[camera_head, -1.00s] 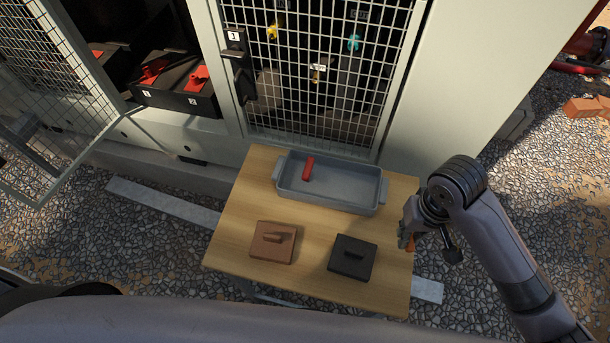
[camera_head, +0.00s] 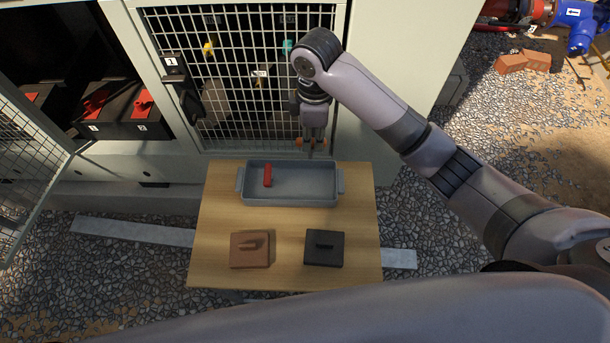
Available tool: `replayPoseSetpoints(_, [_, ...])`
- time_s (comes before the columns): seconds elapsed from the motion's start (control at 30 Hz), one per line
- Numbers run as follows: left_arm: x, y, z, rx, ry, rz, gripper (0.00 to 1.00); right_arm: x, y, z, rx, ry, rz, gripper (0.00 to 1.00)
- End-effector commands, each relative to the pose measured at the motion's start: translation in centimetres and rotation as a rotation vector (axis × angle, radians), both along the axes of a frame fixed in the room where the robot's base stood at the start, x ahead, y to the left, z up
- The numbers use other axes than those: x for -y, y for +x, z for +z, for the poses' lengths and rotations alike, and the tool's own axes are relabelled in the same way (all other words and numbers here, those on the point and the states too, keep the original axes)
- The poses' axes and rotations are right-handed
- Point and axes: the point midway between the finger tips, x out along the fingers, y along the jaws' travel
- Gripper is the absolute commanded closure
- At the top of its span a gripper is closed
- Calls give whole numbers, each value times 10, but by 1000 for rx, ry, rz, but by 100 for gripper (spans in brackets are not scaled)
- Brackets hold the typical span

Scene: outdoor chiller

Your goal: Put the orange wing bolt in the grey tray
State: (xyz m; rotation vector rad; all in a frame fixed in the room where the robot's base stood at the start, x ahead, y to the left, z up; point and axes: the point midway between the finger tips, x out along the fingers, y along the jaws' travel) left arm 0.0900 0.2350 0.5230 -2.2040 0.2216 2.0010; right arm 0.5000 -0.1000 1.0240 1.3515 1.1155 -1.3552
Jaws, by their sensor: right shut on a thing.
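The grey tray (camera_head: 290,202) stands at the back of the wooden table, with a red piece (camera_head: 267,176) lying in its left part. My right gripper (camera_head: 311,150) points down above the right part of the tray, apart from it. It is shut on the orange wing bolt (camera_head: 300,141), of which only small orange parts show beside the fingers. The rest of the bolt is hidden by the gripper. My left gripper does not show.
On the wooden table (camera_head: 287,277) are a brown block with a handle (camera_head: 249,250) and a black one (camera_head: 324,248). The mesh door (camera_head: 235,100) of the cabinet stands close behind the tray. An open mesh door (camera_head: 30,165) is at the left. The table's front edge is clear.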

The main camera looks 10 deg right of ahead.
Motion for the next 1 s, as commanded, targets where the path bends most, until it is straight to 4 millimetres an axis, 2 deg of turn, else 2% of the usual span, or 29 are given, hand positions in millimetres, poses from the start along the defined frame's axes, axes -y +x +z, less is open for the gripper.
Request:
replayPoseSetpoints(0.03, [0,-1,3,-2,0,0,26,1,-2,-14,-6,-3,-3,100])
replayPoseSetpoints(0.2, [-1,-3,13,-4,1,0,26,2,-1,-58,-4,-4,-4,100])
replayPoseSetpoints(0.4, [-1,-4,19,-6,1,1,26,2,-1,-101,-1,-4,-3,100])
replayPoseSetpoints(0.63, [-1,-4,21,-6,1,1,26,1,-1,-123,0,-3,-3,100])
replayPoseSetpoints(0.83, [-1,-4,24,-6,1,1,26,1,0,-150,1,-3,-4,100])
replayPoseSetpoints(1.0, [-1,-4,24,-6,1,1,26,1,0,-155,4,-2,-3,100])
